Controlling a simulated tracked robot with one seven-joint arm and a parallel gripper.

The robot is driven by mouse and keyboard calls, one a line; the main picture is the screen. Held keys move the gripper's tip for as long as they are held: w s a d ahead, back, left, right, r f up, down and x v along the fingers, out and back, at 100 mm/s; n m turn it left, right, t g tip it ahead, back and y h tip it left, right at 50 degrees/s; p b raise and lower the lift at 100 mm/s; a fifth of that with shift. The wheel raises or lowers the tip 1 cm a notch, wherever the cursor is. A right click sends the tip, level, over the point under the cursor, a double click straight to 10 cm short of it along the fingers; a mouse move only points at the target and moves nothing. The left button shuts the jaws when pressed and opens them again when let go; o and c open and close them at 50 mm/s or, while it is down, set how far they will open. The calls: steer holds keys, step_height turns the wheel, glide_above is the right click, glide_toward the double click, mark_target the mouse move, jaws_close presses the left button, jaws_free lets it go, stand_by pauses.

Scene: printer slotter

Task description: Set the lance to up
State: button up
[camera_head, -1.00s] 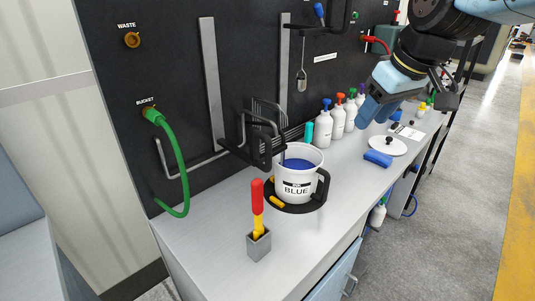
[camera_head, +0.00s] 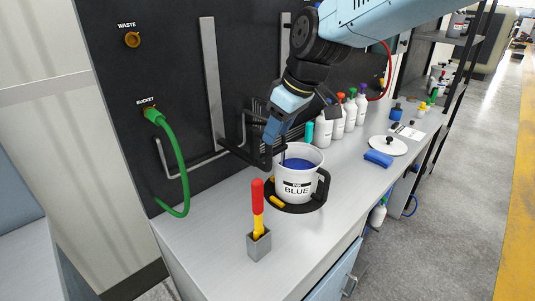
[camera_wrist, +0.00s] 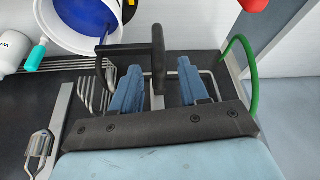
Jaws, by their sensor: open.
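The lance appears to be the black bracket (camera_head: 242,154) on the panel, with a thin tube reaching into the white bucket (camera_head: 295,188) labelled BLUE, which holds blue ink. My gripper (camera_head: 269,132) is at the bracket, left of and above the bucket, and hides part of it. In the wrist view my gripper (camera_wrist: 159,84) is open. Its two blue fingers stand on either side of the black upright handle of the lance (camera_wrist: 158,50), with gaps visible on both sides. The bucket (camera_wrist: 62,38) is at the upper left there.
A red and yellow tool (camera_head: 257,210) stands in a grey holder at the bench front. A green hose (camera_head: 181,165) hangs at the left. Coloured-cap bottles (camera_head: 338,122), a white lid (camera_head: 388,146) and a blue block (camera_head: 378,159) are to the right. The left bench is clear.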

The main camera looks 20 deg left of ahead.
mark_target(266, 155)
steer(key=x, duration=0.8)
steer(key=shift+f, duration=0.2)
jaws_close()
